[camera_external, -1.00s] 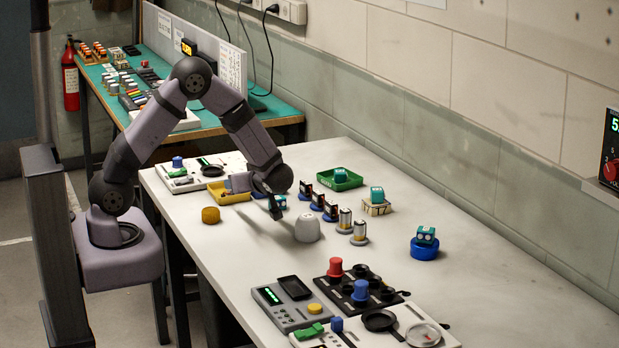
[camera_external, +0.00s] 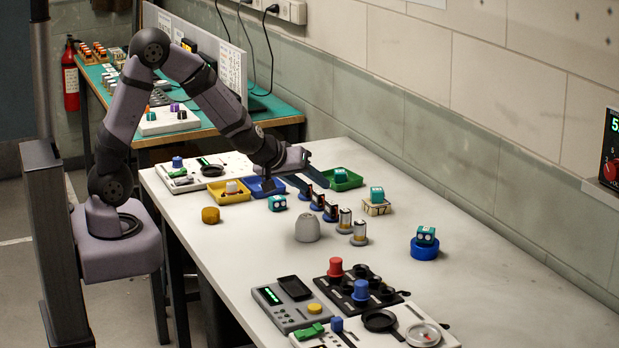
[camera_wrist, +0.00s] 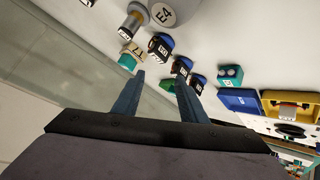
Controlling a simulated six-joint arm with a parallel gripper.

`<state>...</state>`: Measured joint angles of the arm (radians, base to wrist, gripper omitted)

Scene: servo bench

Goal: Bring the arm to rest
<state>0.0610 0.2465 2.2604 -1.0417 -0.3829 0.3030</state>
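My arm (camera_external: 225,108) is bent high at the elbow, with its forearm reaching down to the far end of the white table. My gripper (camera_external: 316,184) points to the right above the table, near the blue tray and the row of small motors. In the wrist view its two fingers (camera_wrist: 160,80) stand apart with nothing held between them. A teal cube-like servo (camera_external: 277,203) sits on the bare table in front of the blue tray (camera_external: 256,190), apart from the gripper. The wrist view shows a teal servo too (camera_wrist: 229,76).
Several small motors on round stands (camera_external: 330,212) are close to the fingers. A green tray (camera_external: 350,182), a yellow tray (camera_external: 229,196) and a grey dome (camera_external: 307,230) are nearby. A teal servo (camera_external: 426,235) sits on a blue round stand.

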